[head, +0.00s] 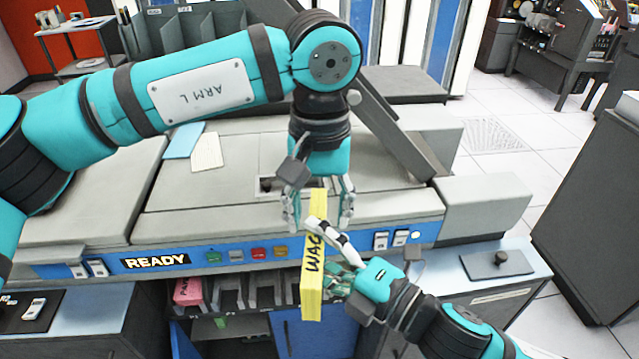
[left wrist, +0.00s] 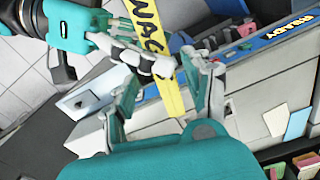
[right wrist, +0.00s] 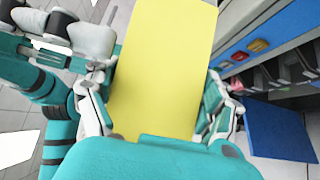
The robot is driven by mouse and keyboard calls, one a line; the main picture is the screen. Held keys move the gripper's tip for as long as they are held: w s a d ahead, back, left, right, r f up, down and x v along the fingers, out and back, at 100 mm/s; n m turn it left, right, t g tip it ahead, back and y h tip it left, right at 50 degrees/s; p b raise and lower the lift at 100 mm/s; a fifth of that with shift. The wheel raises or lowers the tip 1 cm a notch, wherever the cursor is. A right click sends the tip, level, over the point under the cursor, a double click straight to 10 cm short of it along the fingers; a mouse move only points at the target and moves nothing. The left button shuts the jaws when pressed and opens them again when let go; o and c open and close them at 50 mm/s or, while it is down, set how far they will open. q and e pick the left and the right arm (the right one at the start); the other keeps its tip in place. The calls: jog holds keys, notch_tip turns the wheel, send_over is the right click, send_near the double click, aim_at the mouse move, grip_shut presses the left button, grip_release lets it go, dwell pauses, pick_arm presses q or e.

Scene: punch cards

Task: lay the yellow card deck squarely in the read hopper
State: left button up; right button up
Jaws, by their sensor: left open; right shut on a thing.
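The yellow card deck (head: 312,284), with black lettering on its edge, is held upright in front of the machine's button panel. My right gripper (head: 335,262) is shut on it from the right. In the right wrist view its broad yellow face (right wrist: 165,70) fills the space between the fingers. My left gripper (head: 319,208) is open above, its fingers on either side of the deck's upper end. In the left wrist view that end (left wrist: 172,98) reaches between the open fingers (left wrist: 163,95); I cannot tell whether they touch. I cannot make out the read hopper for certain.
The blue panel (head: 215,258) carries a READY sign and several coloured buttons. Below it are slots with a pink deck (head: 188,291) at the left. A blue card and a cream card (head: 207,152) lie on the machine top. A sloped dark grey piece (head: 395,130) rises behind my left gripper.

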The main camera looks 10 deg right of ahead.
pick_arm(q)
notch_tip(320, 180, down, 7)
jog(key=shift+r, duration=0.2)
pick_arm(e)
jog(key=shift+r, duration=0.1)
pick_arm(q)
jog(key=shift+d, duration=0.1)
grip_shut()
jog(key=shift+r, duration=0.1)
pick_arm(e)
jog(key=o, duration=1.2)
jog(key=shift+c, duration=0.2)
jog(key=shift+o, duration=0.9)
